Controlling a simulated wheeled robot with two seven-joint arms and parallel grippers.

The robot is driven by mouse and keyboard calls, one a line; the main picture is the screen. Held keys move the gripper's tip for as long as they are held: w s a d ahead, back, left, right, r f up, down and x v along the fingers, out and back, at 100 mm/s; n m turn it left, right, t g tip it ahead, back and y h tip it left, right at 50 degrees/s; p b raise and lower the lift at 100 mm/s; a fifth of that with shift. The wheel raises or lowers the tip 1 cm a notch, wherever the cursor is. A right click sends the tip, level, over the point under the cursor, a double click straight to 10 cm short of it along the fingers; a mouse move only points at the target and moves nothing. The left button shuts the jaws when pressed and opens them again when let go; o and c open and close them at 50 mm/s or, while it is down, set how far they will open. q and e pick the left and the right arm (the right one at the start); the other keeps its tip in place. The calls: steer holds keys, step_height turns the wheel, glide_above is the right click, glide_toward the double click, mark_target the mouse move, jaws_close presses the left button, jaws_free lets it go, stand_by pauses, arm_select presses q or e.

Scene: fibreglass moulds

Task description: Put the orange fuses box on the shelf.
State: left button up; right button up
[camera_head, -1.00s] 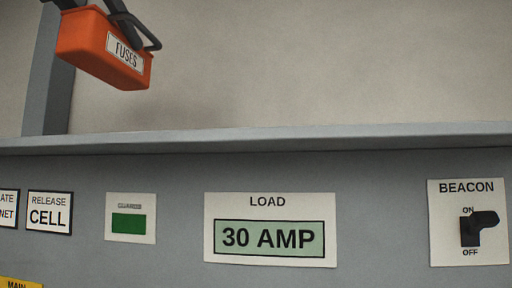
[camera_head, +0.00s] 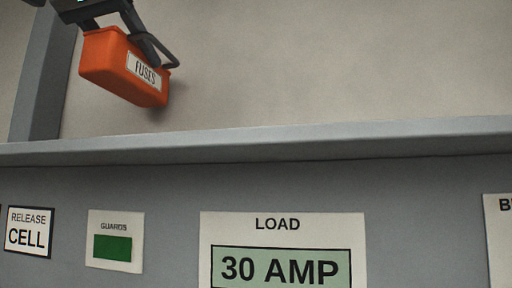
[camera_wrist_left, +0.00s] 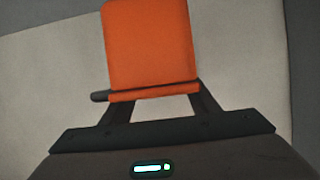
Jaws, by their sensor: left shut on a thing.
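The orange fuses box (camera_head: 112,72) hangs in the upper left of the head view, slightly tilted, with its white FUSES label facing me. My left gripper (camera_head: 148,42) is shut on the box and holds it above the panel's top edge. In the left wrist view the box (camera_wrist_left: 150,45) sits between the two dark fingers (camera_wrist_left: 155,100). The shelf cannot be made out for certain; a grey ledge (camera_head: 300,142) runs across the head view below the box, with a visible gap between them. My right gripper is not in view.
Below the ledge is a grey panel with a LOAD 30 AMP display (camera_head: 280,268), a green GUARDS sign (camera_head: 113,247) and a RELEASE CELL sign (camera_head: 30,232). A grey post (camera_head: 42,85) stands at the left behind the box. The space right of the box is clear.

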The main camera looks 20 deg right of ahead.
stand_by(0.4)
arm_select(q)
steer(key=shift+w+a+f, duration=0.15)
steer(key=shift+a+f, duration=0.05)
steer(key=shift+a, duration=0.15)
steer(key=w+a+f, duration=0.5)
steer(key=a+f, duration=0.2)
steer(key=a, duration=0.2)
steer(key=shift+w+a+p, duration=0.15)
steer(key=shift+a+p, duration=0.15)
steer(key=shift+a, duration=0.05)
steer(key=shift+d, duration=0.1)
